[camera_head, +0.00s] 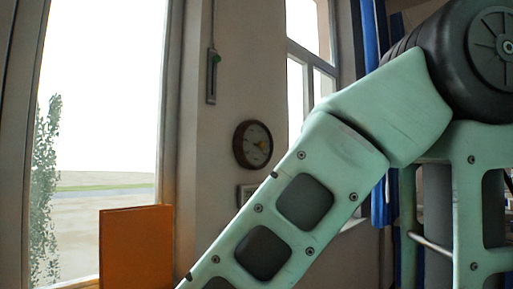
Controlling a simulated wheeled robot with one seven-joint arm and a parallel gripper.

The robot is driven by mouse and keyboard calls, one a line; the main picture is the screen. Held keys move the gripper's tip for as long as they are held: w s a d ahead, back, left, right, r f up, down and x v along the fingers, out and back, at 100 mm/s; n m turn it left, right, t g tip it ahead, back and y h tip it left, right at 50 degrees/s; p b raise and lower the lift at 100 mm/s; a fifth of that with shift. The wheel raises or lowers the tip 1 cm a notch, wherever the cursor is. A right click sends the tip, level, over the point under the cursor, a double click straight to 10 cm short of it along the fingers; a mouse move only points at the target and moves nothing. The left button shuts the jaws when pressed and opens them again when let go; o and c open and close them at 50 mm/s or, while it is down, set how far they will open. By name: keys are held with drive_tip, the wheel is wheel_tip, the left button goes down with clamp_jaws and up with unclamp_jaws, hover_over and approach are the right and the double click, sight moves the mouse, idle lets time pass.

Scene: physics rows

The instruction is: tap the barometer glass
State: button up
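A round dial with a dark rim (252,145), which looks like the barometer, hangs on the wall between two windows. Its face is dark with a yellowish patch and a pale mark; the details are too small to read. My pale green arm crosses the view from the upper right to the bottom centre, in front of the wall and to the right of the dial. It does not cover the dial. My gripper is outside the picture, so its distance from the glass cannot be told.
A bright window (110,110) fills the left side. An orange panel (136,247) stands below it. A narrow wall fixture with a green part (212,75) is above the dial. A small framed item (245,193) below the dial is partly hidden by my arm. Blue curtains (370,40) hang at right.

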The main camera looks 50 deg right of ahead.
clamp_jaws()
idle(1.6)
